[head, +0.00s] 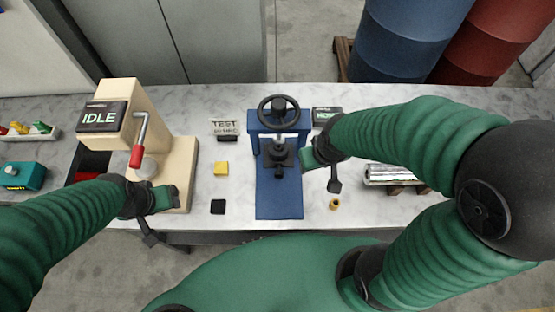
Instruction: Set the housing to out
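No part is plainly marked as the housing, and I cannot tell which one it is. A blue press (279,190) with a black handwheel (279,110) stands mid-bench. A beige machine (182,165) to its left has a red-handled lever (136,156) and a display (102,117) reading IDLE. A shiny metal cylinder (390,173) lies on a wooden rest at right. My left gripper (163,218) is open and empty at the bench's front edge by the beige machine's base. My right gripper (324,172) is open and empty, just right of the press.
A teal box (24,176) and a parts tray (28,132) are far left. Barrels (405,40) stand behind.

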